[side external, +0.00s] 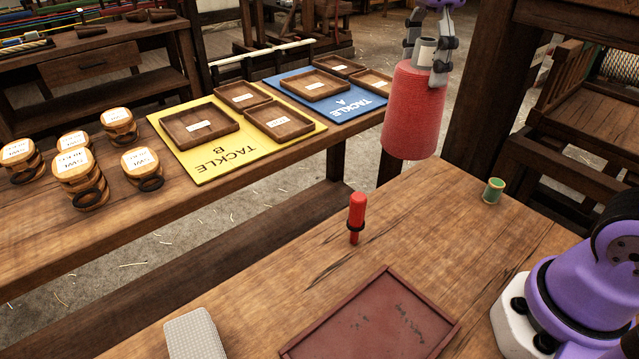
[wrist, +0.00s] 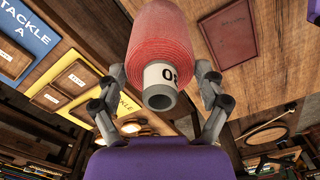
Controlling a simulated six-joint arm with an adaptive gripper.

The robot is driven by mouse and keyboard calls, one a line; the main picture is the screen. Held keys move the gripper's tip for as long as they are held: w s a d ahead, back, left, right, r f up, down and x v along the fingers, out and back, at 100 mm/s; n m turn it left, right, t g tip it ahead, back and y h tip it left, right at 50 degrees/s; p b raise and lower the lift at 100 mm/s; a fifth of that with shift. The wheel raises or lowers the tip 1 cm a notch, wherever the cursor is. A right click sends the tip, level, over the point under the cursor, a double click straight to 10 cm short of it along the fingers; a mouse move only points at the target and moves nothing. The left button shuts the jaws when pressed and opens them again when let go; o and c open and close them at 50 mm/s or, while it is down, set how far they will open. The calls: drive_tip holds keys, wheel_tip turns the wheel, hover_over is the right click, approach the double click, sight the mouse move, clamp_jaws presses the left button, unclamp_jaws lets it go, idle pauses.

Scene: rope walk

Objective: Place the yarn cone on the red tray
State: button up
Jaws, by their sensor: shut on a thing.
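The yarn cone (side external: 413,115) is red, with a pale labelled tube end at its top. My gripper (side external: 428,58) is shut on that tube end and holds the cone upright in the air, above the far side of the near table. In the wrist view the cone (wrist: 165,38) fills the upper middle, and my gripper (wrist: 160,95) has a finger on each side of its tube. The red tray (side external: 375,320) lies flat and empty at the front of the near table, away from the cone. The tray also shows in the wrist view (wrist: 229,35).
A green spool (side external: 493,191) stands at the right, and a grey block (side external: 194,335) lies front left. The long bench (side external: 240,215) behind holds yellow and blue mats with wooden trays.

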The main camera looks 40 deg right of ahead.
drive_tip(key=s+a+n, duration=0.7)
drive_tip(key=a+n, duration=0.1)
drive_tip(key=a, duration=0.1)
drive_tip(key=s+a+n, duration=0.6)
drive_tip(key=a+n, duration=0.1)
drive_tip(key=a, duration=0.3)
wheel_tip(320, 180, down, 14)
drive_tip(key=shift+d+f, duration=0.2)
drive_tip(key=shift+f, duration=0.15)
drive_tip(key=o, duration=1.3)
drive_tip(key=shift+c, duration=0.2)
